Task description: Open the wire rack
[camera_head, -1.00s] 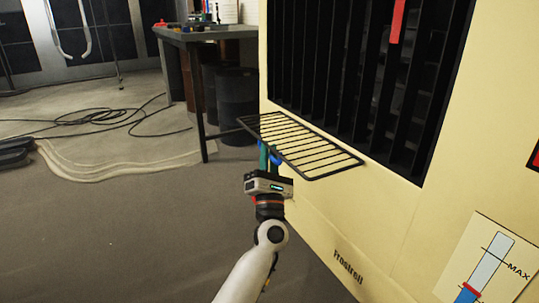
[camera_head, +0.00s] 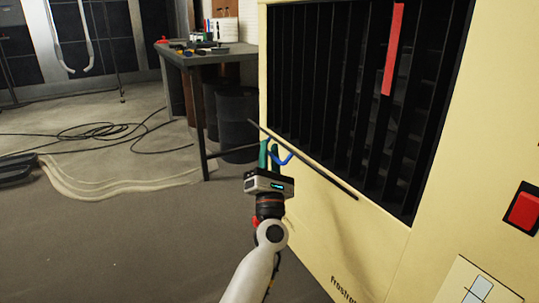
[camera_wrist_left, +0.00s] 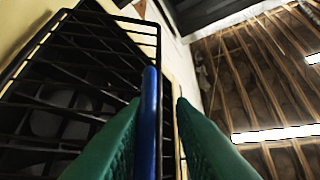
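The black wire rack (camera_head: 325,178) shows in the head view as a thin, nearly edge-on dark line slanting across the front of the cream machine, just below its grille. In the left wrist view its bars (camera_wrist_left: 75,60) fill the upper left. A blue handle (camera_head: 284,158) is at the rack's outer side. My left gripper (camera_head: 268,152) is at the handle, with its green fingers pointing up. In the wrist view the blue handle (camera_wrist_left: 149,110) runs between the fingers, close to the left one, with a gap to the right one. My right gripper is out of view.
The cream machine (camera_head: 310,225) fills the right side, with a dark slatted grille (camera_head: 330,80), a red strip (camera_head: 394,50) and a red button (camera_head: 524,210). A cluttered table (camera_head: 215,55) stands behind at left. Cables (camera_head: 100,132) lie on the floor; the floor at left front is clear.

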